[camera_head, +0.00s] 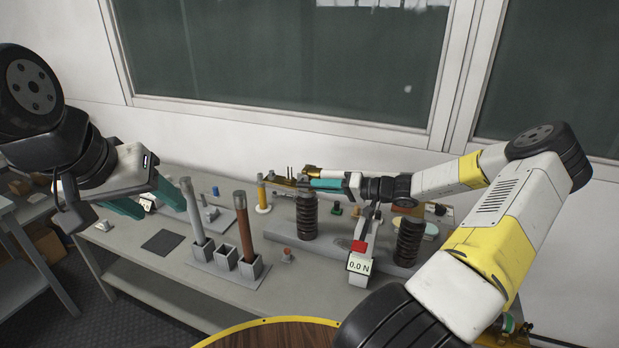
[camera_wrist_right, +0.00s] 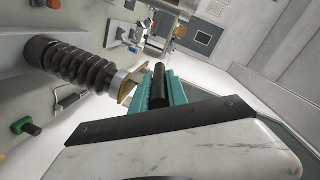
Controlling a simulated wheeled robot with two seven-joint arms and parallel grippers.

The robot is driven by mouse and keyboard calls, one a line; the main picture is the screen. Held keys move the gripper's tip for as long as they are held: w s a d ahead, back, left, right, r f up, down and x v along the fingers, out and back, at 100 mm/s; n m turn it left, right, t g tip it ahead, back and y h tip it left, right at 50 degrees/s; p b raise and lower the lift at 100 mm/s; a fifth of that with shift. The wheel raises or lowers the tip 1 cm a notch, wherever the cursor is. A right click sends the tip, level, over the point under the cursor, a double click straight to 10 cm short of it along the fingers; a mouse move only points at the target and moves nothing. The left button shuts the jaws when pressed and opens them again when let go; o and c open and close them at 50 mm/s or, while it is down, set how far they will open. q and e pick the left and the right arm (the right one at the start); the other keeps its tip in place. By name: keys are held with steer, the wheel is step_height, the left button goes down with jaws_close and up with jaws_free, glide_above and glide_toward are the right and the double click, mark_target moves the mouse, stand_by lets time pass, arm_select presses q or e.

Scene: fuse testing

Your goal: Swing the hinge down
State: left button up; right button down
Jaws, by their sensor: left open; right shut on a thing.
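My right gripper (camera_head: 325,183), with teal fingers, is level at the top of a dark ribbed insulator (camera_head: 307,216). It is shut on a black rod (camera_wrist_right: 158,85), seen between the teal fingers (camera_wrist_right: 164,92) in the right wrist view. Brass fittings (camera_head: 287,182) show just left of the fingertips; a brass plate (camera_wrist_right: 127,84) also lies beside the rod in the wrist view, at the end of the ribbed insulator (camera_wrist_right: 72,62). I cannot tell which part is the hinge. My left gripper (camera_head: 148,203) is open and empty above the table's left part.
A second ribbed insulator (camera_head: 408,241) stands under my right arm. A force display (camera_head: 359,265) reads 0.0 N. A holder (camera_head: 226,258) carries upright grey (camera_head: 192,211) and brown (camera_head: 244,227) tubes. A dark square pad (camera_head: 162,242) lies on the grey table (camera_head: 135,241).

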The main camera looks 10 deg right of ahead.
steer(key=shift+f, duration=0.3)
stand_by(0.4)
